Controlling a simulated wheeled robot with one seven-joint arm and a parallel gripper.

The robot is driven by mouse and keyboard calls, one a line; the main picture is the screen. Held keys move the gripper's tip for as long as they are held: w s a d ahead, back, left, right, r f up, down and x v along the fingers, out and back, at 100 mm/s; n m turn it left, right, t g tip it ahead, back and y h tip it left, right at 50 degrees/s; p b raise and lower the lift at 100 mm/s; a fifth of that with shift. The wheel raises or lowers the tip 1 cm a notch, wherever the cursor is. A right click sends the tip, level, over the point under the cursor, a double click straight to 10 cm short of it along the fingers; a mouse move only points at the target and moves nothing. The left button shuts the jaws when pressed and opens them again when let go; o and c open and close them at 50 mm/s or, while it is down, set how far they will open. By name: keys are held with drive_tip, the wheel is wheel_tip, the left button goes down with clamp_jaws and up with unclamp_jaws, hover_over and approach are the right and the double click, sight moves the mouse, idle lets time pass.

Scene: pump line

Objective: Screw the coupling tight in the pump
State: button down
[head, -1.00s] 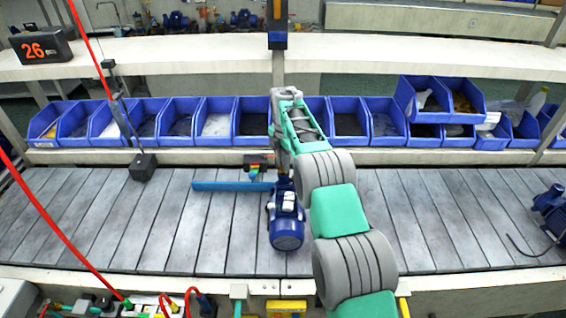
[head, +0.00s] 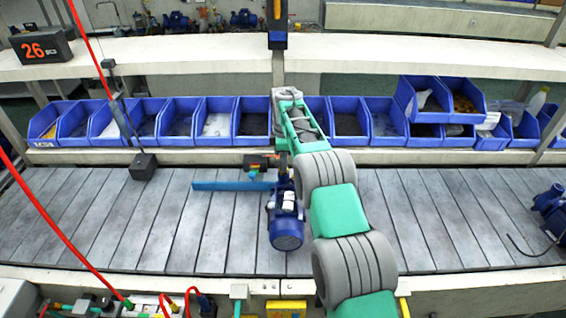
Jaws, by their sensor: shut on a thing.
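The blue pump (head: 286,228) with a pale box on its side stands on the grey slatted conveyor, near the middle of the head view. My gripper (head: 280,166) is at the far end of the pump, mostly hidden by my own arm. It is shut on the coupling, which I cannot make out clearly. A small dark piece with orange and blue parts (head: 257,163) sticks out left beside my gripper. How far the coupling sits in the pump is hidden.
A long blue bar (head: 232,186) extends left of the pump. Blue bins (head: 214,122) line the shelf behind. Another blue motor (head: 552,208) with a black cable lies at the right. A red hose (head: 50,222) crosses the left.

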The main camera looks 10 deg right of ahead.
drive_tip(key=m, duration=0.3)
drive_tip(key=m, duration=0.4)
drive_tip(key=c, duration=1.3)
unclamp_jaws()
drive_tip(key=shift+c, duration=0.2)
drive_tip(key=n, duration=0.3)
drive_tip(key=shift+n, duration=0.3)
drive_tip(key=n, duration=0.3)
